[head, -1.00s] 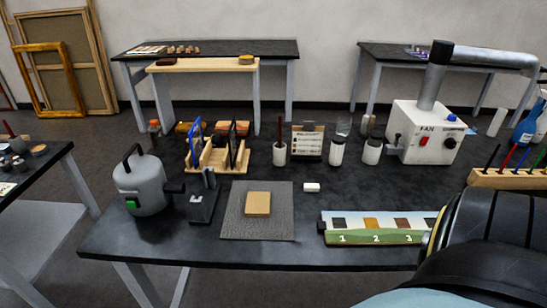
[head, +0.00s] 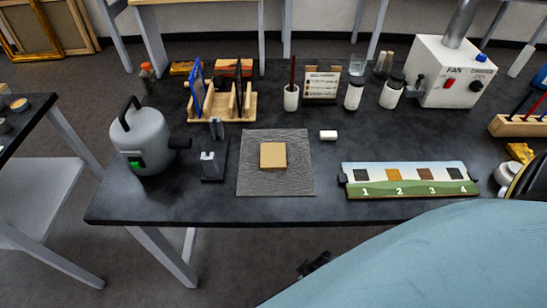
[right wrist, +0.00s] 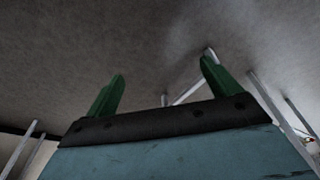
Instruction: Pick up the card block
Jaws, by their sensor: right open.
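A tan, flat square block (head: 273,155), which I take to be the card block, lies on a textured grey mat (head: 247,180) near the front of the dark table. Nothing is touching it from above. My right gripper (right wrist: 163,70) shows in the right wrist view with two green fingers spread apart and nothing between them. Bare grey floor and table legs lie beyond it, and the block is not in that view. My left gripper is in neither current view.
Left of the mat stand a small black stand (head: 208,165) and a grey pot (head: 143,140). A white eraser-like piece (head: 328,135) and a numbered swatch board (head: 410,187) are to its right. A wooden rack (head: 220,112) stands behind. The dark front strip (head: 215,208) is clear.

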